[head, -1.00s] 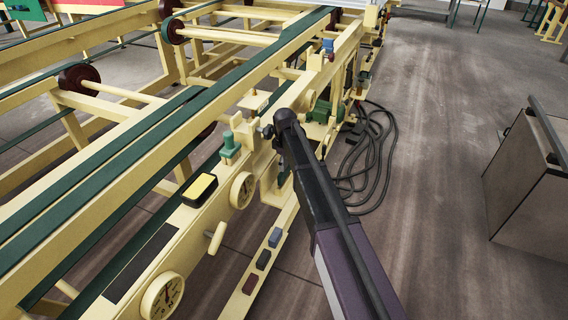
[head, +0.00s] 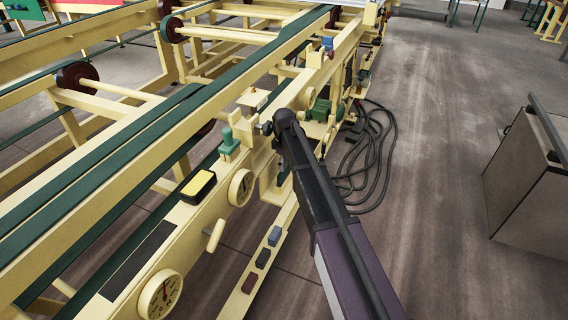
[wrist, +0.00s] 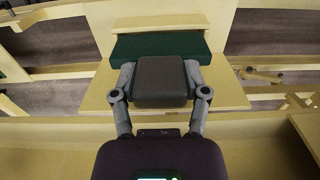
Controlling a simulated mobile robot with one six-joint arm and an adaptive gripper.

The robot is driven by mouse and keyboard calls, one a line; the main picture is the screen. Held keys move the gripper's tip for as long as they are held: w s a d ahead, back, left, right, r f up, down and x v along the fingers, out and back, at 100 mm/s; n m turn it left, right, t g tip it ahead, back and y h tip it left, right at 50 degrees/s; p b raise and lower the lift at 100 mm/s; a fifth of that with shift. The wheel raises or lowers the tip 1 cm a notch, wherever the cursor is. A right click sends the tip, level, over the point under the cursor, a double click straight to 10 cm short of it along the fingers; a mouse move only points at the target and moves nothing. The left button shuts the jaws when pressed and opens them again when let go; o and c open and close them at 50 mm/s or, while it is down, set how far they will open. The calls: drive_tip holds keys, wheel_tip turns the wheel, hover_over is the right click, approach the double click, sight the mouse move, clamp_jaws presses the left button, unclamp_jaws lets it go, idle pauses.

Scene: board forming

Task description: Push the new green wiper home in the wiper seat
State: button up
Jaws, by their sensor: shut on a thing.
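In the wrist view my gripper (wrist: 160,82) has its two fingers closed on the sides of a dark grey block (wrist: 162,70). The green wiper (wrist: 160,46) shows as a wide dark green strip just beyond the block and looks joined to it, though the join is hidden. A cream ledge (wrist: 160,22), which looks like part of the wiper seat, lies along the green strip's far edge. I cannot tell how deep the wiper sits. In the head view my arm covers the wiper and most of the gripper.
The cream machine frame (head: 190,222) carries green belts, dials (head: 160,294) and a black-and-yellow box (head: 198,186). Several small coloured blocks (head: 263,258) lie on a low rail. Black cables (head: 372,160) lie on the floor. A grey cabinet (head: 520,180) stands right, with clear floor between.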

drive_tip(key=shift+f+b, duration=1.35)
drive_tip(key=shift+f, duration=0.1)
drive_tip(key=o, duration=1.3)
drive_tip(key=shift+r, duration=0.15)
wheel_tip(320, 180, up, 4)
drive_tip(key=p, duration=0.4)
drive_tip(key=shift+a+r, duration=0.1)
wheel_tip(320, 180, up, 10)
drive_tip(key=p, duration=1)
wheel_tip(320, 180, up, 17)
drive_tip(key=d+n+p, duration=0.1)
drive_tip(key=n+p, duration=0.2)
drive_tip(key=p, duration=1.4)
drive_tip(key=shift+d, duration=0.15)
